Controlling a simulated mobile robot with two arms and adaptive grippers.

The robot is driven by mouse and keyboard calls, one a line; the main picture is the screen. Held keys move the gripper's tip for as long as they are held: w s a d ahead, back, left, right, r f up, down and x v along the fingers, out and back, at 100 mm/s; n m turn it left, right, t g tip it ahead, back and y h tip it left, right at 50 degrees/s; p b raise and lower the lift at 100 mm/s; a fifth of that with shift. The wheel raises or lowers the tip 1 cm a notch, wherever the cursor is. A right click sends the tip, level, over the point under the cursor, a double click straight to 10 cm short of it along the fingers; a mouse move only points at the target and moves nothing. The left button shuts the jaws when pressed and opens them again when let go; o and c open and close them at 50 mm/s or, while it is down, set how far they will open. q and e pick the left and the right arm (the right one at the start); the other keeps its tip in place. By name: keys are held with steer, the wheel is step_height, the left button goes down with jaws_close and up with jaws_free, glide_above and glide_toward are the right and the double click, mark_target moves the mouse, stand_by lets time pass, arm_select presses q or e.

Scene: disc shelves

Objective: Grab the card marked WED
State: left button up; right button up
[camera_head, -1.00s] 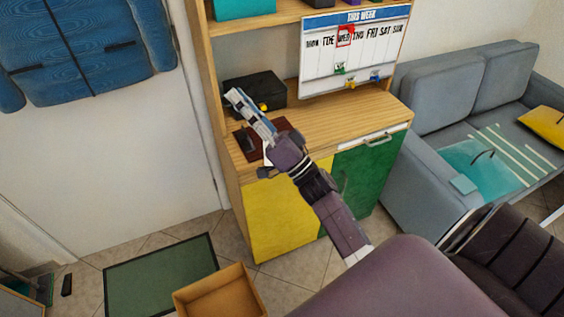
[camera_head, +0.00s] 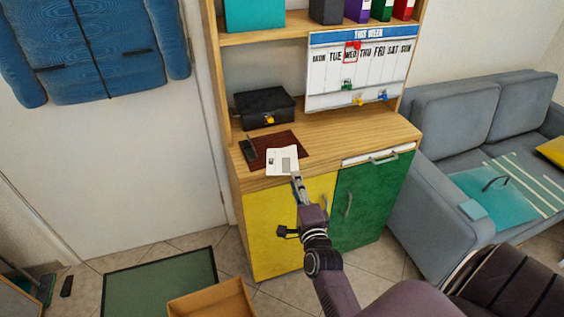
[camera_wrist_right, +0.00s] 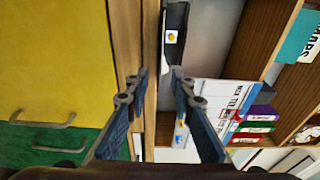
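A white weekly board (camera_head: 335,85) headed THIS WEEK leans at the back of the wooden counter. On it, WED (camera_head: 351,56) is marked with a red frame; I cannot tell whether this is a separate card. A white card or paper (camera_head: 283,161) lies at the counter's front edge, its print too small to read. My right gripper (camera_head: 296,180) is just in front of that edge, close to the paper. In the right wrist view, its two fingers (camera_wrist_right: 161,72) are apart with nothing between them. The board (camera_wrist_right: 215,105) shows there turned sideways. My left gripper is not in view.
A black box (camera_head: 264,106) with a yellow lock and a dark red mat (camera_head: 290,138) are on the counter (camera_head: 350,132). Below are yellow (camera_head: 285,235) and green (camera_head: 370,205) doors with handles. Folders stand on the upper shelf. A grey sofa (camera_head: 450,115) is at right.

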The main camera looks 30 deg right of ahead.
mark_target(282, 161)
steer(key=x, duration=0.4)
steer(key=shift+w+d, duration=0.1)
steer(key=shift+w, duration=0.15)
jaws_close()
